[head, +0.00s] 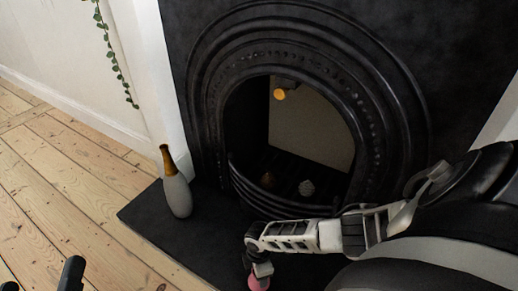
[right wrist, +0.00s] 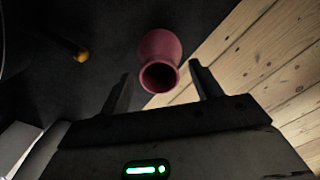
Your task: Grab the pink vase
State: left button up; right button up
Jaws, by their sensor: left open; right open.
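The pink vase (right wrist: 160,52) shows in the right wrist view, its dark round mouth facing the camera. My right gripper (right wrist: 162,86) is open, with one finger on each side just short of the vase's mouth. I see no finger closed on the vase. In the head view only a small part of the pink vase (head: 259,284) shows at the bottom edge, just below my right gripper (head: 260,267); the rest is cut off. My left gripper (head: 41,280) is open and empty at the bottom left, over the floorboards and far from the vase.
A grey bottle-shaped vase (head: 177,195) with a brown neck stands on the dark hearth (head: 150,217). Behind it is a black arched fireplace (head: 218,120) with small objects inside. A green vine (head: 115,62) hangs at the left wall. The floorboards (head: 70,185) at left are clear.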

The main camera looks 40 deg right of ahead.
jog(key=shift+f+b, duration=0.3)
jog(key=shift+f, duration=0.45)
pick_arm(q)
jog(key=shift+w+a+r+m+t+h, duration=0.15)
jog(key=shift+w+r+m+t, duration=0.15)
jog(key=shift+r, duration=0.25)
jog(key=shift+w+r+m+t+h, duration=0.15)
jog(key=shift+r+m+t, duration=0.25)
jog(key=shift+r, duration=0.1)
pick_arm(e)
grip_shut()
jog(key=shift+r, duration=0.1)
